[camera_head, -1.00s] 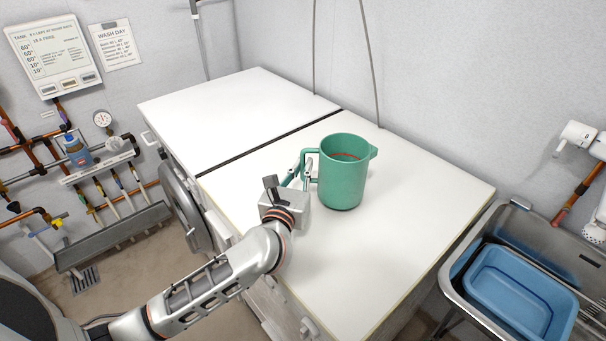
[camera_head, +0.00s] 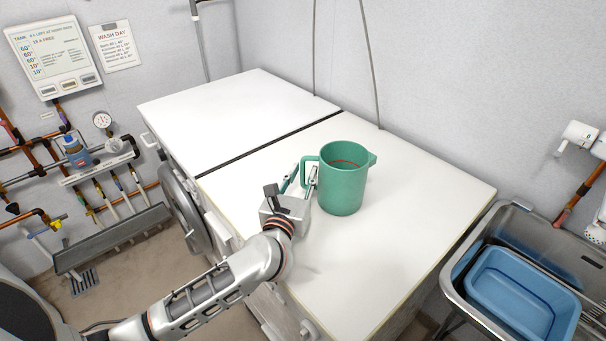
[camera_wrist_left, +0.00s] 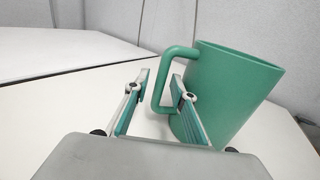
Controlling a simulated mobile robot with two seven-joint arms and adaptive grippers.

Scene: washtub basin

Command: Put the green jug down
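The green jug (camera_head: 343,190) stands upright on the white worktop (camera_head: 400,220), its spout to the right and its handle to the left. A reddish line shows inside its rim. In the left wrist view the jug (camera_wrist_left: 235,85) is at the right, its lower part partly hidden by a finger. My left gripper (camera_head: 301,180) is at the handle, low over the worktop. In the left wrist view its fingers (camera_wrist_left: 160,98) are spread, one on each side of the handle's upright bar, with gaps. My right gripper is not in view.
A dark seam crosses the worktop behind the jug. A metal sink (camera_head: 457,270) with a blue basin (camera_head: 520,290) is at the right. The worktop in front of and right of the jug is clear. Pipes and a shelf with a blue bottle (camera_head: 75,150) are at the left.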

